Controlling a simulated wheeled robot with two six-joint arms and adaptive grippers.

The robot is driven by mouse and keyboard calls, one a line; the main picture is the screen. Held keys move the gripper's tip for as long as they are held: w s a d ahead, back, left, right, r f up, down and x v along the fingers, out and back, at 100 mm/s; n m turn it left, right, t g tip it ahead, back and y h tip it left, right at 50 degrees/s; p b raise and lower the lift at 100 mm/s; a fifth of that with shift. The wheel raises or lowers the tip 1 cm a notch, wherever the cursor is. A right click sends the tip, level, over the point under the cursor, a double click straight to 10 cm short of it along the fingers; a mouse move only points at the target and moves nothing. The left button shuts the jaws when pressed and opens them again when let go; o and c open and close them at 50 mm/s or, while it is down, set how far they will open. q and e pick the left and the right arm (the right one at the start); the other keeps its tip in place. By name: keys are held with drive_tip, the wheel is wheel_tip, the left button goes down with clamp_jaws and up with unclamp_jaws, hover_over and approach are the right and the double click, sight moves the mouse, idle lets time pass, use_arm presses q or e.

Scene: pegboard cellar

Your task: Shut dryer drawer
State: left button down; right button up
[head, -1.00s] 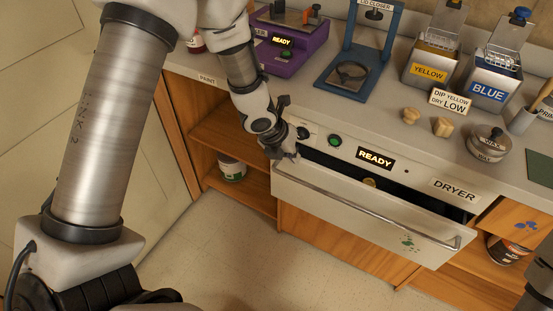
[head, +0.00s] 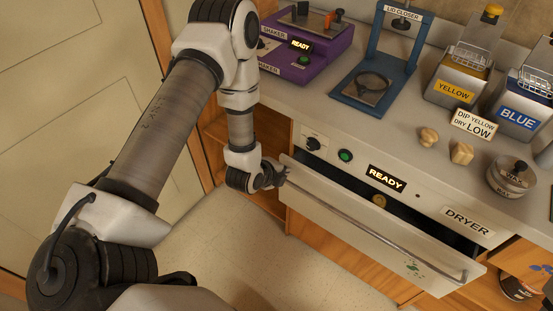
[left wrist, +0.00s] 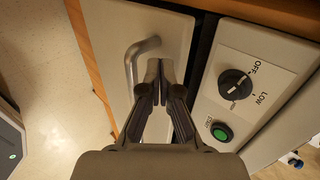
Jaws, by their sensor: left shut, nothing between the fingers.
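The dryer drawer (head: 360,225) stands partly open below the dryer's control panel (head: 430,196), with a dark gap along its top edge. A long metal bar handle (head: 385,241) runs across its front. A small round tan piece (head: 379,200) shows in the gap. My left gripper (head: 281,174) is shut and empty at the drawer's left end. In the left wrist view, the closed fingertips (left wrist: 159,68) are over the drawer front (left wrist: 113,32), beside the bend of the handle (left wrist: 133,62). I cannot tell whether they touch it. My right gripper is not in view.
The panel has a dial (head: 313,143), a green button (head: 345,156) and a READY display (head: 387,178). On the counter stand a purple shaker (head: 310,42), a blue lid closer (head: 372,88), yellow and blue tins, two wooden knobs and a wax tin (head: 511,178). Floor is clear in front.

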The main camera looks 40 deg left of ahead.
use_arm(q)
drive_tip(key=shift+x, duration=1)
drive_tip(key=w, duration=0.6)
drive_tip(key=shift+w+d, duration=0.1)
drive_tip(key=shift+w, duration=0.05)
drive_tip(key=shift+w+r, duration=0.1)
drive_tip(key=shift+w, duration=0.1)
drive_tip(key=shift+r, duration=0.1)
drive_tip(key=shift+r, duration=0.1)
